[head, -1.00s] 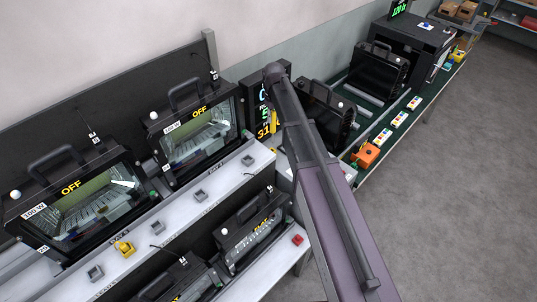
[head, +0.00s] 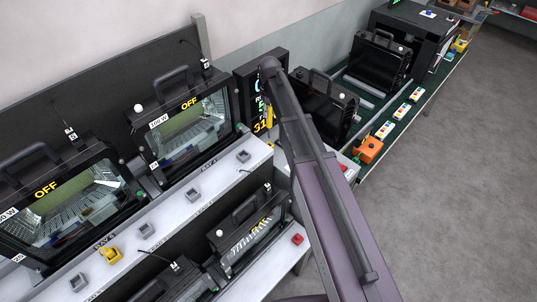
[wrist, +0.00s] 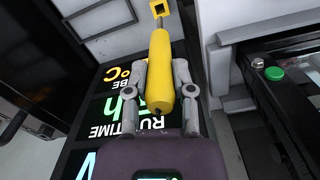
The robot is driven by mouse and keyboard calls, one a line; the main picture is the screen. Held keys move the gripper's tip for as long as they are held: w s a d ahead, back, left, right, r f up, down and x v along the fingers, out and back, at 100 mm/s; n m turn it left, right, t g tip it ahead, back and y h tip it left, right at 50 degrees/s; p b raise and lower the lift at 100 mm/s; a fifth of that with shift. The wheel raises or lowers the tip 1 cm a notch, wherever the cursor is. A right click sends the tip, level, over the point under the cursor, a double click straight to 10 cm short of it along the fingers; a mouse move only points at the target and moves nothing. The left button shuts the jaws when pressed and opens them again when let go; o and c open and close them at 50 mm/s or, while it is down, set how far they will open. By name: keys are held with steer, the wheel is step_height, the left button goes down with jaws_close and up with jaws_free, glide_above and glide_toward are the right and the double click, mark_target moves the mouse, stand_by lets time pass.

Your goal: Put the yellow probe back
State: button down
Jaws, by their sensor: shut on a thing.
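The yellow probe (wrist: 160,72) is between the two grey fingers of my gripper (wrist: 161,88) in the wrist view. Its thick handle lies along the gripper, and a thin grey shaft points away toward a small yellow square piece with a dark hole (wrist: 159,8). I cannot tell whether the shaft is in that piece. In the head view a slim part of the probe (head: 270,117) shows beside my arm, in front of the black display panel (head: 254,80). My gripper is mostly hidden there behind my arm.
Floodlight housings marked OFF (head: 185,130) stand on the left bench. A white ledge (head: 172,213) carries several grey holders and a yellow piece (head: 110,255). An orange box (head: 368,150) sits on the green bench at right. In the wrist view a green button (wrist: 274,74) is at right. The floor at right is clear.

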mark_target(270, 124)
steer(key=shift+f, duration=0.15)
step_height(270, 124, down, 6)
steer(key=b, duration=0.6)
stand_by(0.5)
steer(key=shift+f+b, duration=1.9)
steer(key=shift+b, duration=0.1)
steer(key=shift+f, duration=0.2)
steer(key=shift+c, duration=2.4)
jaws_free()
steer(key=shift+r, duration=0.1)
steer(key=shift+r, duration=0.15)
step_height(270, 124, up, 12)
steer(key=p, duration=1.2)
